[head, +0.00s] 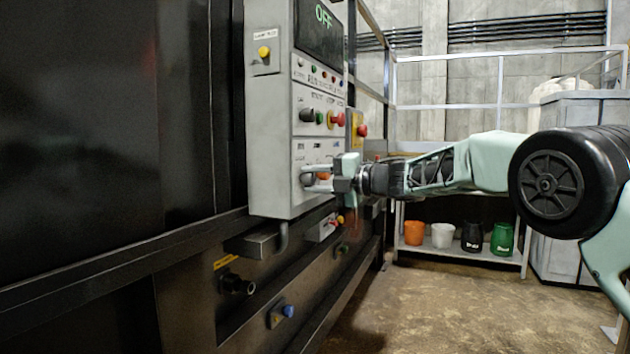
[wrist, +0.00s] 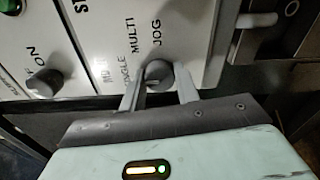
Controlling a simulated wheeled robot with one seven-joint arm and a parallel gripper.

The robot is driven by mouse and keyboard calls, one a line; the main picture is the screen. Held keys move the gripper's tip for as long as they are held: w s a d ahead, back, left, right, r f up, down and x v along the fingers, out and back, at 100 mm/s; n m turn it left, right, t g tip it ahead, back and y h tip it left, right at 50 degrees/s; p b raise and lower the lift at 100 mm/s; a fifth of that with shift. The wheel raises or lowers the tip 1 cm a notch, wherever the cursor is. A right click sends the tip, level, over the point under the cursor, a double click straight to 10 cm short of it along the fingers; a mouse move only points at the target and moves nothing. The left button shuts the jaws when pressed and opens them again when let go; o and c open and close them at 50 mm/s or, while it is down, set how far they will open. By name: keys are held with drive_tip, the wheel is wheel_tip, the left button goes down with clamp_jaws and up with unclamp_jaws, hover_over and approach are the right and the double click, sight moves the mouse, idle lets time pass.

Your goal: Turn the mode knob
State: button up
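The mode knob (wrist: 159,74) is a round grey knob on the light panel, below the printed labels MULTI and JOG in the wrist view. It also shows low on the control box in the head view (head: 307,179), partly covered by the fingers. My gripper (wrist: 161,82) has one finger on each side of the knob, and both fingers look pressed against it. In the head view my gripper (head: 318,178) reaches the panel from the right. Which label the knob points at is not clear.
A second grey knob (wrist: 44,83) marked ON sits left of the mode knob in the wrist view. Above are red buttons (head: 337,119) and a screen (head: 321,25) reading OFF. A latch-like bracket (wrist: 254,22) is at the right. Floor behind the arm (head: 440,310) is clear.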

drive_tip(key=o, duration=0.3)
drive_tip(key=shift+o, duration=0.2)
drive_tip(key=b+v, duration=0.3)
drive_tip(key=v, duration=1.4)
drive_tip(key=shift+d, duration=0.2)
drive_tip(key=s+a+f+m+h+p, duration=0.1)
drive_tip(key=s+f+m+h+p, duration=0.45)
drive_tip(key=s+m, duration=0.7)
drive_tip(key=s+a+f+m+h+p, duration=0.1)
drive_tip(key=s+f+m+h+p, duration=0.2)
drive_tip(key=s+f+m+h, duration=0.7)
drive_tip(key=s+d+f+m+g+p, duration=0.1)
drive_tip(key=s+d+m+g, duration=0.1)
drive_tip(key=s, duration=0.9)
drive_tip(key=s+d+f+m+g, duration=0.1)
drive_tip(key=s+d+m+g, duration=0.1)
drive_tip(key=s, duration=0.9)
drive_tip(key=shift+d+f+g+p, duration=0.25)
drive_tip(key=shift+d+g+p, duration=0.15)
drive_tip(key=shift+d+g, duration=0.45)
